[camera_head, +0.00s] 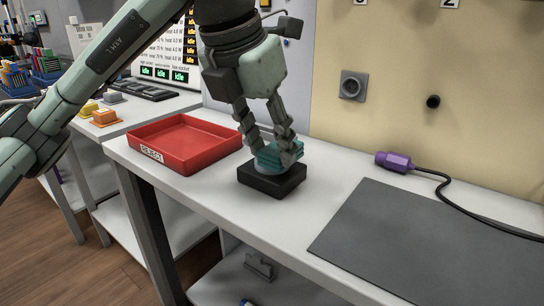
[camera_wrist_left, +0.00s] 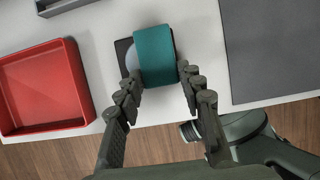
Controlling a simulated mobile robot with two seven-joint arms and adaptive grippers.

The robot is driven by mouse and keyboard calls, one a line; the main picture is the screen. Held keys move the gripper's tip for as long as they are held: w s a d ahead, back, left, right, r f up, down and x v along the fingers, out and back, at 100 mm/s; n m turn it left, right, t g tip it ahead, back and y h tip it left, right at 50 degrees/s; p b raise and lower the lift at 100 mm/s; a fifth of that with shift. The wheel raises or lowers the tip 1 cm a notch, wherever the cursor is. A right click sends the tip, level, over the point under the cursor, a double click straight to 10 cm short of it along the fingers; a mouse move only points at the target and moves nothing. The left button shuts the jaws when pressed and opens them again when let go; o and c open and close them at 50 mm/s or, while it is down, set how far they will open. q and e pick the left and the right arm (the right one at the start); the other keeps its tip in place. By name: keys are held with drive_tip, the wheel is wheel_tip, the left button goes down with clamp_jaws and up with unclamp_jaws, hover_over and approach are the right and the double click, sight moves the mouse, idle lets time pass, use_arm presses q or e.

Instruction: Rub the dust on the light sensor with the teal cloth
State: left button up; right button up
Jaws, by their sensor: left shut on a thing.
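My left gripper (camera_head: 273,154) comes down from above and is shut on the teal cloth (camera_head: 283,152). The cloth is a thick folded pad; in the left wrist view (camera_wrist_left: 155,54) it sits between the two fingertips. The light sensor is a low black block (camera_head: 270,181) with a pale round top, standing on the white bench. The cloth is over the sensor's top and looks to be touching it. In the left wrist view a black edge and part of the pale disc (camera_wrist_left: 131,60) show left of the cloth. Dust cannot be made out. My right gripper is out of view.
A red tray labelled REJECT (camera_head: 151,153) stands left of the sensor. A grey mat (camera_head: 430,245) lies to the right, with a purple connector (camera_head: 394,161) and black cable behind it. The bench's front edge is close to the sensor.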

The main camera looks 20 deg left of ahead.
use_arm(q)
drive_tip(key=shift+f, duration=0.1)
drive_tip(key=shift+w+a, duration=0.15)
drive_tip(key=shift+a, duration=0.3)
drive_tip(key=shift+w+a+r+b, duration=0.15)
drive_tip(key=shift+w+a+b, duration=0.1)
drive_tip(key=shift+a, duration=0.4)
drive_tip(key=shift+w+a+r+b, duration=0.15)
drive_tip(key=shift+w+a, duration=0.1)
drive_tip(key=shift+a, duration=0.4)
drive_tip(key=shift+s+d+f, duration=0.1)
drive_tip(key=shift+s+d, duration=0.25)
drive_tip(key=shift+d, duration=0.55)
drive_tip(key=shift+s+d+f, duration=0.1)
drive_tip(key=shift+s+d, duration=0.2)
drive_tip(key=shift+d, duration=0.55)
drive_tip(key=shift+w+a+f+b, duration=0.1)
drive_tip(key=shift+w+a+b, duration=0.1)
drive_tip(key=shift+a, duration=0.3)
drive_tip(key=shift+w+a+f+b, duration=0.1)
drive_tip(key=shift+w+a+b, duration=0.1)
drive_tip(key=shift+a, duration=0.25)
drive_tip(key=shift+w+a+r, duration=0.1)
drive_tip(key=shift+w+a, duration=0.1)
drive_tip(key=shift+a, duration=0.6)
